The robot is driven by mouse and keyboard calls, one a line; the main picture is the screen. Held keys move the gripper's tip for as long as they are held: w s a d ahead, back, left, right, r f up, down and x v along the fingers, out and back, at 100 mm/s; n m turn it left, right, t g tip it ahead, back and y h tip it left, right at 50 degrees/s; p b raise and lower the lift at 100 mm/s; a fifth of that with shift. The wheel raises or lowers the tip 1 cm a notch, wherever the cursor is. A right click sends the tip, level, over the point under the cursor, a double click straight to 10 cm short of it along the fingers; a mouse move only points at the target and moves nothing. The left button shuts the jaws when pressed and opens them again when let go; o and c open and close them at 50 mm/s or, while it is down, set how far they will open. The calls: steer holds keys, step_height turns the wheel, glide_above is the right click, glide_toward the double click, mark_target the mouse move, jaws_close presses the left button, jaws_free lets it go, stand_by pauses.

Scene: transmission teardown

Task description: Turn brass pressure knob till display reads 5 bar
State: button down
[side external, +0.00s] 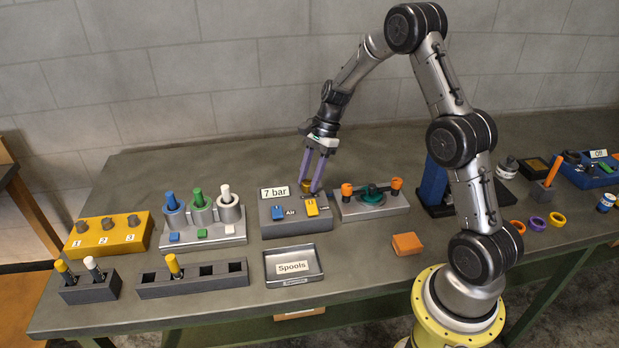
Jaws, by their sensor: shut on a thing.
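The grey air box (295,225) stands near the middle of the bench. Its white display (274,192) reads "7 bar". The brass pressure knob (307,186) sits at the back right of the box top, partly hidden by the fingers. My gripper (311,188) comes down from above with its purple fingers shut on the brass knob. A blue switch (278,212) and a yellow switch (312,207) are on the box top, on either side of the "Air" label.
A grey block with orange knobs (347,190) stands close on the right. A grey stand with blue, green and white cylinders (199,216) is on the left. A "Spools" tray (310,274) lies in front. An orange block (407,243) sits at front right.

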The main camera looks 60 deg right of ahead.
steer(key=n+g, duration=0.1)
steer(key=n, duration=0.1)
steer(key=n+g, duration=0.1)
steer(key=n, duration=0.2)
steer(key=shift+w+n, duration=0.2)
steer(key=shift+n, duration=0.1)
steer(key=n+g, duration=0.1)
steer(key=n, duration=0.1)
steer(key=n+g+h, duration=0.1)
steer(key=n, duration=0.2)
steer(key=shift+w, duration=0.1)
steer(key=shift+n, duration=0.3)
steer(key=shift+c, duration=2.2)
jaws_free()
steer(key=v, duration=1.3)
steer(key=shift+r, duration=0.4)
steer(key=shift+w+a, duration=0.15)
steer(key=shift+w, duration=0.05)
